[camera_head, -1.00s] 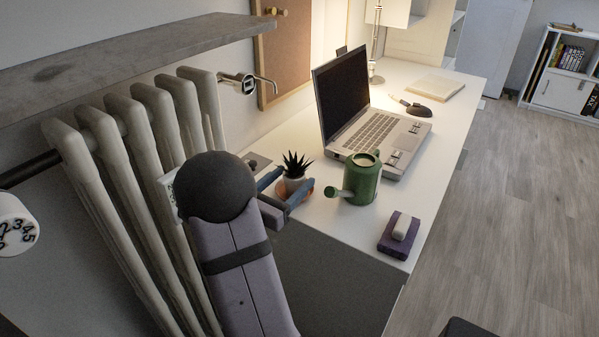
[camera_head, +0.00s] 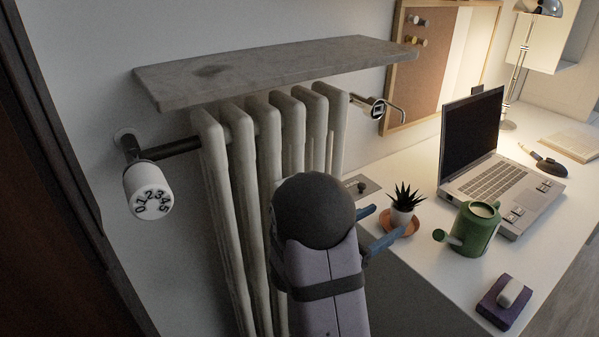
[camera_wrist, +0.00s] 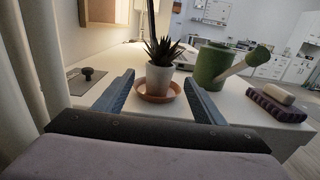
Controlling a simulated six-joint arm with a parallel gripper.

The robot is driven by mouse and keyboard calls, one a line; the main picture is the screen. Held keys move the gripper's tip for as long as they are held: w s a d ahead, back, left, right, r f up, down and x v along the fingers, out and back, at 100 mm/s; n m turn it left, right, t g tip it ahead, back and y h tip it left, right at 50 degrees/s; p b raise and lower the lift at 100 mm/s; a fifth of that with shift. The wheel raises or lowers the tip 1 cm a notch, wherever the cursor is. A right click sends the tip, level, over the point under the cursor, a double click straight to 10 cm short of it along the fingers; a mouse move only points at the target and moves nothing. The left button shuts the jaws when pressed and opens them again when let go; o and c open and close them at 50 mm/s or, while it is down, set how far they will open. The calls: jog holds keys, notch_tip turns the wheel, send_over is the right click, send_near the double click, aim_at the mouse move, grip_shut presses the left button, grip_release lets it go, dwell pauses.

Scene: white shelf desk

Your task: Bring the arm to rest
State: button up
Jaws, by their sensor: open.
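My gripper (camera_head: 374,228) is open and empty at the near left end of the white desk (camera_head: 424,262). Its two blue fingers also show in the wrist view (camera_wrist: 157,98), spread apart. A small potted succulent (camera_head: 403,206) in a white pot on an orange saucer stands just beyond the fingertips. In the wrist view the plant pot (camera_wrist: 160,78) shows between and beyond the fingers. My forearm hides part of the radiator and the desk's near edge.
A green watering can (camera_head: 476,230) stands right of the plant. A purple block with a pale piece on it (camera_head: 503,301) lies near the front edge. An open laptop (camera_head: 490,178) is behind. A radiator (camera_head: 237,190) and a grey shelf (camera_head: 270,68) rise on the left.

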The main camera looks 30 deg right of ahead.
jog(key=s+a+f+m+g+y+b, duration=0.1)
jog(key=s+a+f+m+g+y, duration=0.1)
jog(key=s+a+f+m+y, duration=0.5)
jog(key=s+a+f+m+g+y, duration=0.25)
jog(key=s+a+f+m, duration=0.2)
jog(key=a, duration=0.45)
jog(key=w+a+f+m+t+y+p, duration=0.1)
jog(key=w+a+m+t+y, duration=0.2)
jog(key=a, duration=0.6)
jog(key=w+a+f+m+t+y, duration=0.1)
jog(key=w+a+m+t+y, duration=0.2)
jog(key=a+y, duration=0.5)
notch_tip(320, 180, up, 29)
jog(key=a+g+h+p, duration=0.2)
jog(key=h+p, duration=0.1)
jog(key=p, duration=2.6)
notch_tip(320, 180, down, 17)
jog(key=b, duration=1.7)
jog(key=shift+s+d+f, duration=0.15)
jog(key=shift+s+d, duration=0.05)
jog(key=shift+m+t+y, duration=0.25)
